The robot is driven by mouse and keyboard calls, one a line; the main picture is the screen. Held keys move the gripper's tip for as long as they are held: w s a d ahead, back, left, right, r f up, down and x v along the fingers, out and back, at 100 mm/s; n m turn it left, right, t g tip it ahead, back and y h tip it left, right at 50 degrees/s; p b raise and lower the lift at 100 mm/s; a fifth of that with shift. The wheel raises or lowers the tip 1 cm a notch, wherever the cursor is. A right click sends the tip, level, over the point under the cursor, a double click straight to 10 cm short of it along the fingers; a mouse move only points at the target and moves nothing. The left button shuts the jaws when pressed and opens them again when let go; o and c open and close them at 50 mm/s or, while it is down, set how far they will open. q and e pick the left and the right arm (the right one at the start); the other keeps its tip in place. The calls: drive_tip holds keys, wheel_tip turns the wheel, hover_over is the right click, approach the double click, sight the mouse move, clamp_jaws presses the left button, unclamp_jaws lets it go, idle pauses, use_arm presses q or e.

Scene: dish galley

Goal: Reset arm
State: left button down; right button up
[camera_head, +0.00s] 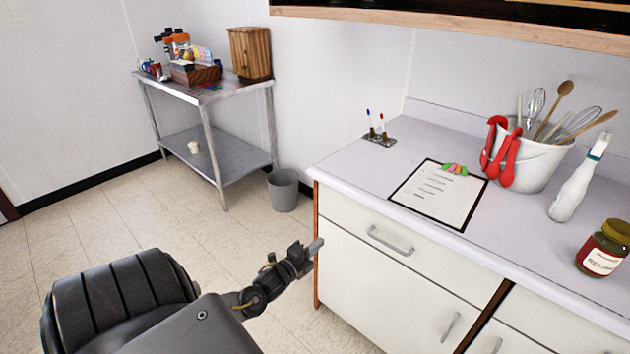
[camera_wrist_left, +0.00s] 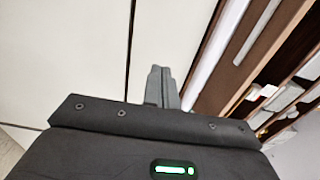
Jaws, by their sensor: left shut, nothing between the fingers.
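My left gripper (camera_head: 313,247) is in front of the left end of the counter cabinet (camera_head: 365,290), below the countertop edge. Its fingers are together with nothing between them. In the left wrist view the shut fingers (camera_wrist_left: 162,86) point toward pale panels and dark brown edges. Whether they touch a surface cannot be told. My right gripper is not in view.
The countertop (camera_head: 420,145) holds a clipboard (camera_head: 438,193), a pen holder (camera_head: 379,140), a white utensil bucket (camera_head: 530,158), a white bottle (camera_head: 577,185) and a jar (camera_head: 604,250). A metal table (camera_head: 215,160) and grey bin (camera_head: 283,190) stand behind. Floor (camera_head: 110,220) at left is clear.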

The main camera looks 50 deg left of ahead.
use_arm(q)
drive_tip(key=shift+s+a, duration=0.1)
drive_tip(key=shift+s, duration=0.05)
idle(0.3)
drive_tip(key=s+f+n+g+y, duration=0.1)
drive_tip(key=s+f+n+g, duration=0.55)
drive_tip(key=f, duration=0.75)
drive_tip(key=s+f+n+g, duration=0.35)
drive_tip(key=s+f, duration=0.55)
drive_tip(key=f, duration=0.5)
drive_tip(key=s+d+f+n+g, duration=0.2)
drive_tip(key=s+d+f, duration=0.25)
drive_tip(key=s, duration=0.25)
drive_tip(key=s+d+f+n+g, duration=0.1)
drive_tip(key=s+d+f+g, duration=0.15)
drive_tip(key=s+f, duration=0.45)
drive_tip(key=s+d+f+n+g+h, duration=0.1)
drive_tip(key=s+d+f, duration=0.3)
drive_tip(key=s+d, duration=1)
drive_tip(key=shift+s+d+n+g+h, duration=0.2)
drive_tip(key=shift+d+n+g+h, duration=0.15)
drive_tip(key=shift+g+h, duration=0.45)
